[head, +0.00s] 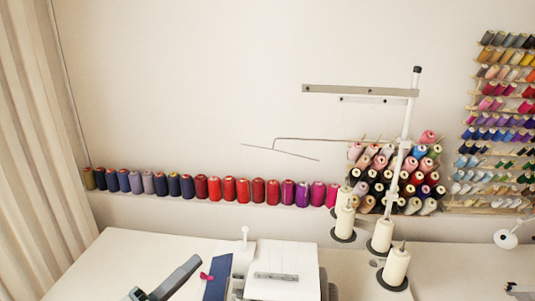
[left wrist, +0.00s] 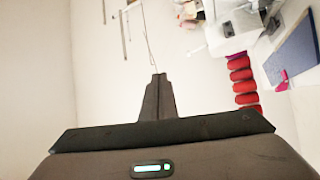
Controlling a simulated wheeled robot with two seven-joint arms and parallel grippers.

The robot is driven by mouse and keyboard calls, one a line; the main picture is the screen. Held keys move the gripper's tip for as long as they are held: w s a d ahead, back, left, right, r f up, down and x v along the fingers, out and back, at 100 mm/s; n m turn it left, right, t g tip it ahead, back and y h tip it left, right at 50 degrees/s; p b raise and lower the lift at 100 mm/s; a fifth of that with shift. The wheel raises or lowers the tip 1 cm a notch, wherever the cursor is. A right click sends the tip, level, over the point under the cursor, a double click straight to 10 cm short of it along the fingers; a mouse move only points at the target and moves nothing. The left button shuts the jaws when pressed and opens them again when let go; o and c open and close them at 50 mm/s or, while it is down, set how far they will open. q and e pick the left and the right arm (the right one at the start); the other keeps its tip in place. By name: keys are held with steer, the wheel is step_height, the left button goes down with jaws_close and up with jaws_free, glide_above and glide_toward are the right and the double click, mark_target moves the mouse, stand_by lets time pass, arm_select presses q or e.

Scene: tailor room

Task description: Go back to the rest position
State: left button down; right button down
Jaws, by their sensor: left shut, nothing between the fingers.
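My left gripper (head: 194,265) shows at the bottom of the head view, left of the middle, pointing up and to the right. Its fingers are together with nothing between them. In the left wrist view the closed fingers of the left gripper (left wrist: 158,78) point up against the pale wall. The gripper is apart from the blue cloth (head: 217,278) beside it. My right gripper is not in view.
A white sewing machine (head: 282,262) stands on the white table (head: 140,250). Thread cones (head: 396,266) and a tall thread stand (head: 404,130) are right of it. A pink item (head: 206,277) lies near the cloth. A spool row (head: 243,190) lines the wall.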

arm_select(q)
steer(key=s+d+f+m+g+y, duration=0.1)
steer(key=s+f+m+g+y, duration=0.1)
steer(key=f, duration=0.4)
steer(key=s+d+f+m+g+y, duration=0.2)
steer(key=s+f, duration=0.2)
steer(key=f, duration=0.3)
steer(key=s+d+f+m+g+y, duration=0.1)
steer(key=s+f+m+g+y, duration=0.1)
steer(key=f, duration=0.4)
steer(key=shift+s+d+f+y, duration=0.2)
steer(key=shift+s+y, duration=0.05)
steer(key=shift+s, duration=0.25)
steer(key=shift+s+d+f+y, duration=0.15)
steer(key=shift+s+d+y, duration=0.1)
steer(key=shift+s, duration=0.2)
steer(key=s+a+f+m+g+y, duration=0.25)
steer(key=s+f+g, duration=0.2)
steer(key=s, duration=0.55)
steer(key=s+a+f+m+g+y, duration=0.1)
steer(key=s+a+f+g+y, duration=0.25)
steer(key=s+f, duration=0.6)
steer(key=f, duration=1.2)
steer(key=s+f, duration=0.2)
steer(key=f, duration=1.3)
steer(key=s+a+f+g+b, duration=0.1)
steer(key=s+a+f+g, duration=0.1)
steer(key=s+f, duration=1.4)
steer(key=shift+s+a, duration=0.5)
steer(key=shift+a, duration=0.1)
